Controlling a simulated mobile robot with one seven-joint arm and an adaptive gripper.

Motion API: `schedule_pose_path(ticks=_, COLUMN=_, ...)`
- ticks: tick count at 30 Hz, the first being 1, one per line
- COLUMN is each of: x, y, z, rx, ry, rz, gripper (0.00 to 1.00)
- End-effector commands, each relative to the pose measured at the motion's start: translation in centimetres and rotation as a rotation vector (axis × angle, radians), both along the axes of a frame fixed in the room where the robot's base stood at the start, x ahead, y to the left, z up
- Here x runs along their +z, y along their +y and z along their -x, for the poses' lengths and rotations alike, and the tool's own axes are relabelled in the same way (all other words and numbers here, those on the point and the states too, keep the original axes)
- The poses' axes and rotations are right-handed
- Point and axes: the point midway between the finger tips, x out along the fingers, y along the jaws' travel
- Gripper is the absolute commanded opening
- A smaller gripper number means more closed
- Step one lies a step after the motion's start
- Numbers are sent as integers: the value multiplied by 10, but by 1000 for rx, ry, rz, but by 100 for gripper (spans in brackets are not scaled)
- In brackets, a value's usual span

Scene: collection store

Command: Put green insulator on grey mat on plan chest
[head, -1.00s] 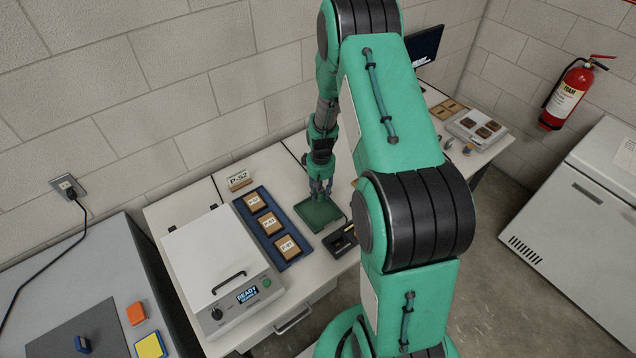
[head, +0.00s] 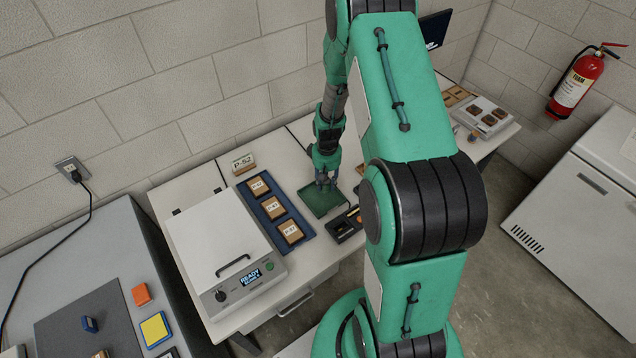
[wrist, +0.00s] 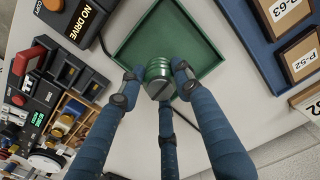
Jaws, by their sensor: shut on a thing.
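The green insulator (wrist: 158,72), ribbed with a metal end, is between the blue fingers of my gripper (wrist: 156,82) in the wrist view. My gripper is shut on it, over the green tray (wrist: 206,64). Whether the insulator touches the tray floor I cannot tell. In the head view my gripper (head: 325,184) is over the same tray (head: 312,206), and the insulator is too small to make out.
An orange block (head: 141,294) and a yellow-topped blue block (head: 155,330) are on the chest beside the mat. A white lidded machine (head: 218,246) and a blue tray of labelled wooden blocks (head: 302,222) stand between chest and gripper. A black device (head: 345,226) sits beside the green tray.

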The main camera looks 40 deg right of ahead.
Motion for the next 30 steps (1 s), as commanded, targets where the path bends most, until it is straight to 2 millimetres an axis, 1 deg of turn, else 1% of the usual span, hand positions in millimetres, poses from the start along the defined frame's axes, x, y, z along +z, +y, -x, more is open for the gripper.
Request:
schedule_pose_path(ticks=13, x=0, y=0, z=0, rx=0, ry=0, rz=0, gripper=5)
schedule_pose_path(ticks=17, x=3, y=0, z=0, rx=0, ry=-1, rz=0, gripper=5)
schedule_pose_path(ticks=20, x=10, y=0, z=-1, rx=0, ry=-2, rz=1, gripper=5)
schedule_pose_path(ticks=23, x=22, y=0, z=-1, rx=0, ry=-3, rz=1, gripper=4)
schedule_pose_path(ticks=30, x=59, y=-1, z=-1, rx=0, ry=-3, rz=1, gripper=4)
